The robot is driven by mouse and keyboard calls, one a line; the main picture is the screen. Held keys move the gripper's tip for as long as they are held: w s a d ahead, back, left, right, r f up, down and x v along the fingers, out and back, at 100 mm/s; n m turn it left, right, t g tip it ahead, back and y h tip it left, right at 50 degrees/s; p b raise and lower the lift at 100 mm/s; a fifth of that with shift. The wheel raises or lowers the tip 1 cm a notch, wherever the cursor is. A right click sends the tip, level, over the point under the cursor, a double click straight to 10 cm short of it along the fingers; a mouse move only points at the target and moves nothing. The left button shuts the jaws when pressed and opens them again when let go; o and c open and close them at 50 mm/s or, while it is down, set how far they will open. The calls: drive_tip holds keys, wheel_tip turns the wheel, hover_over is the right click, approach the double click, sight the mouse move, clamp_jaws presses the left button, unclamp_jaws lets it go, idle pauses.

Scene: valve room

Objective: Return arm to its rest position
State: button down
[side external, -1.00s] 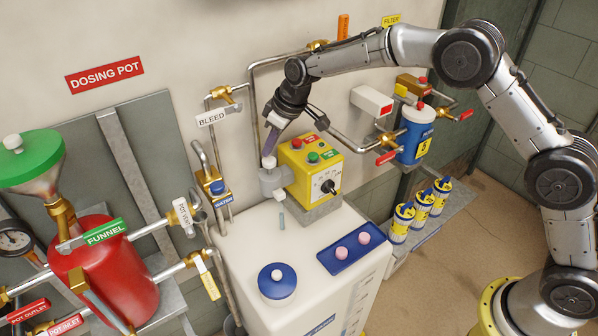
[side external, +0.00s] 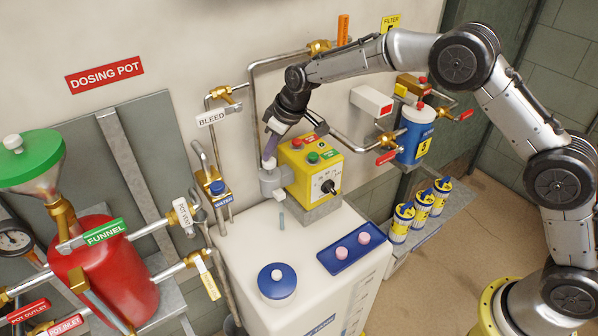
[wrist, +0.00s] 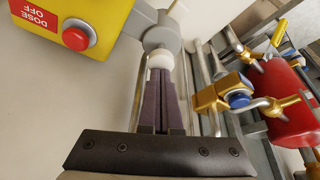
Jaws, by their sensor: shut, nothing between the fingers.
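My gripper (side external: 269,154) is above the left side of the yellow control box (side external: 312,173), pointing down at the grey pump head (side external: 272,182) with a white cap on top. In the wrist view my gripper's fingers (wrist: 161,95) are together with nothing held between them. Their tips are at or very near the white cap (wrist: 160,60); I cannot tell whether they touch. My arm arches from its base at the right over to the box.
The white tank (side external: 240,240) carries a blue lid (side external: 277,281) and a blue tray (side external: 356,248) with two pink pieces. A blue canister (side external: 416,135) and pipes stand behind right. The red dosing pot (side external: 105,272) is at left. The floor at right is clear.

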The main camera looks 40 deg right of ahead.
drive_tip(key=shift+f, duration=0.9)
drive_tip(key=shift+r, duration=1.6)
drive_tip(key=shift+f, duration=1.6)
drive_tip(key=shift+r, duration=1.65)
drive_tip(key=shift+r, duration=0.1)
